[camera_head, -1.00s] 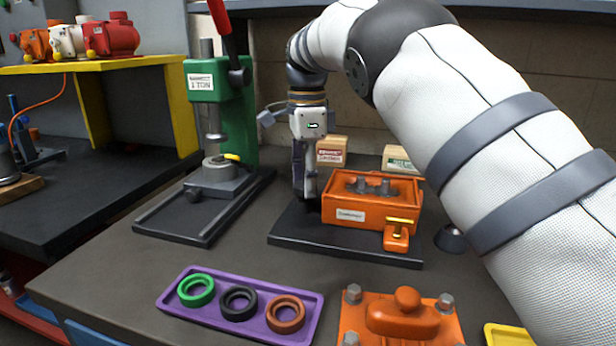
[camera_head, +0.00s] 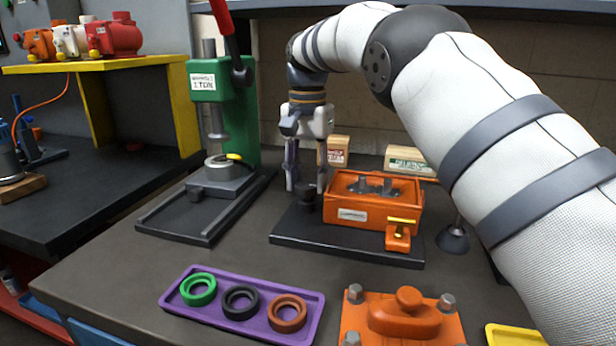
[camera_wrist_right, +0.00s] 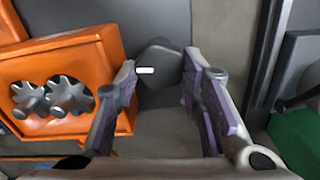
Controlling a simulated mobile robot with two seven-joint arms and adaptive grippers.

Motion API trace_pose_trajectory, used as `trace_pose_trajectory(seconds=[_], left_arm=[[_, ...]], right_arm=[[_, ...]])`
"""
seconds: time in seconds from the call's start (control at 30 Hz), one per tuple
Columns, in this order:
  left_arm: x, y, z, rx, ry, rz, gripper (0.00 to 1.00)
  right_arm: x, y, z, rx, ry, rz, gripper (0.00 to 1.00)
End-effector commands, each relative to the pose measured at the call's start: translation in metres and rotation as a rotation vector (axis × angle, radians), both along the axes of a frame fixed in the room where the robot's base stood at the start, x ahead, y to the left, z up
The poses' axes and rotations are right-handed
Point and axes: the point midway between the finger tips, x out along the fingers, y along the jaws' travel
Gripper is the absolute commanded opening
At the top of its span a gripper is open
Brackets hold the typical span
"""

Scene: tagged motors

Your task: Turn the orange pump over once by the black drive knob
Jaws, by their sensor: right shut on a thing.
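The orange pump (camera_head: 345,213) sits on a dark base plate (camera_head: 290,238), its top open and two grey gears showing. It also shows at the left of the right wrist view (camera_wrist_right: 110,55). The black drive knob (camera_head: 307,198) is at the pump's left side. In the right wrist view the knob (camera_wrist_right: 158,72) has a white mark and lies between the fingertips. My right gripper (camera_head: 304,186) points down from above and is shut on the knob, one finger on each side. My left gripper is not in view.
An orange cover (camera_head: 370,325) with bolts lies in front of the pump. A purple tray (camera_head: 172,300) holds three rings. A green press (camera_head: 210,82) stands at the left and small boxes (camera_head: 410,160) stand behind. A yellow tray (camera_head: 515,335) shows at the front right.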

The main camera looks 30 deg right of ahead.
Motion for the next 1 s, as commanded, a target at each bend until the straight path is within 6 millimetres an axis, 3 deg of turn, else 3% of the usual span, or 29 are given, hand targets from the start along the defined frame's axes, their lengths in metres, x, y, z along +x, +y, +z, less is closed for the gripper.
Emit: trace_pose_trajectory(seconds=[1.0], left_arm=[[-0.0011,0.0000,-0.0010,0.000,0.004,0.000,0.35]], right_arm=[[0.0025,0.0039,-0.0018,0.000,0.003,0.960,0.08]])
